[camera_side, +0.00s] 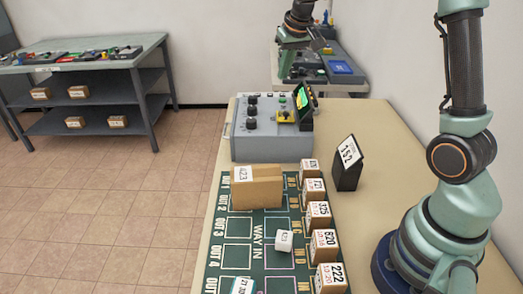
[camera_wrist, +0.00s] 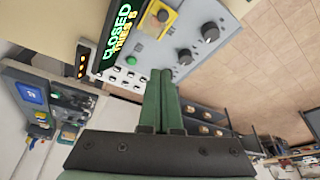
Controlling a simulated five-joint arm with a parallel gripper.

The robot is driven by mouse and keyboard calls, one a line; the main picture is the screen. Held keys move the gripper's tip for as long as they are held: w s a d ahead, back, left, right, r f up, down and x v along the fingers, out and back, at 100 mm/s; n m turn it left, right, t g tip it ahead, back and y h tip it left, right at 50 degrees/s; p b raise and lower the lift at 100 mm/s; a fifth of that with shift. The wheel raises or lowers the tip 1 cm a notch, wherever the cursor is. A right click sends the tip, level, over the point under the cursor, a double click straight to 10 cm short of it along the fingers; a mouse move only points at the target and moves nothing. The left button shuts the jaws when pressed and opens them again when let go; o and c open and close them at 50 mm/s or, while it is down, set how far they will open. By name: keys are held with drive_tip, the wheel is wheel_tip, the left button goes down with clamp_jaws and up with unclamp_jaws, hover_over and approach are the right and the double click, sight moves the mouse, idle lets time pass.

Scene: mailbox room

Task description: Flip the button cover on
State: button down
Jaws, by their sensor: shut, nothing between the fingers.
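A grey control box (camera_side: 270,142) stands on the beige table in the side view. A yellow button housing (camera_side: 286,116) sits on its top, near the screen. The housing also shows at the top of the wrist view (camera_wrist: 166,27), with a dark round part on it. It is too small to tell how its cover stands. My gripper (camera_wrist: 161,72) is shut and empty in the wrist view, with its green fingers together. Its tips appear below the housing in that picture, over the box's panel, apart from the housing.
A tilted screen (camera_wrist: 116,30) reads CLOSED. Black knobs (camera_wrist: 185,57) and small buttons lie beside the housing. A green mat (camera_side: 232,255) with several boxes and a black numbered block (camera_side: 347,170) are in front of the box. Another workstation (camera_side: 340,68) stands behind.

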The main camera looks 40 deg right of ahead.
sight(284, 131)
drive_tip(key=x, duration=0.8)
drive_tip(key=shift+w+d+f, duration=0.1)
drive_tip(key=shift+f, duration=0.55)
drive_tip(key=shift+s+a+f, duration=0.1)
drive_tip(key=shift+s+a, duration=0.1)
drive_tip(key=shift+s, duration=0.4)
drive_tip(key=shift+s+a+f, duration=0.1)
drive_tip(key=shift+s+a, duration=0.05)
drive_tip(key=shift+s, duration=0.45)
drive_tip(key=shift+s+a+f, duration=0.15)
drive_tip(key=shift+s+a, duration=0.05)
drive_tip(key=shift+s, duration=0.4)
drive_tip(key=shift+s+a, duration=1.9)
drive_tip(key=shift+a, duration=0.05)
drive_tip(key=shift+w, duration=0.15)
